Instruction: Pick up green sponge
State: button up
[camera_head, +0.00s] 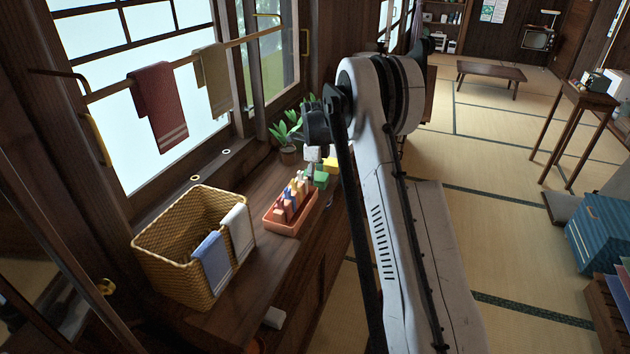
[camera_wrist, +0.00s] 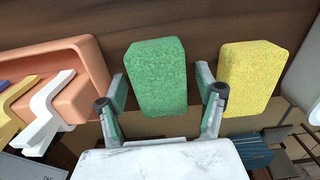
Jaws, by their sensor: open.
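The green sponge (camera_wrist: 157,78) stands in the middle of the wrist view, on a dark wooden surface. My gripper (camera_wrist: 162,95) is open, with one finger on each side of the sponge. Small gaps seem to show between the fingers and the sponge, and I cannot tell whether either finger touches it. In the head view the green sponge (camera_head: 321,180) is a small block on the wooden counter, beside the orange tray. My gripper's fingertips are hard to make out there, partly hidden by my arm.
A yellow sponge (camera_wrist: 252,76) stands close to the right of the green one. An orange tray (camera_wrist: 90,62) holding several handled items is close on the left. On the counter (camera_head: 262,262) are a wicker basket (camera_head: 178,272) with cloths and a potted plant (camera_head: 287,135).

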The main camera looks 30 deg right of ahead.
jog(key=shift+c, duration=0.3)
jog(key=c, duration=0.8)
jog(key=shift+o, duration=0.2)
notch_tip(320, 180, up, 10)
jog(key=shift+p, duration=0.3)
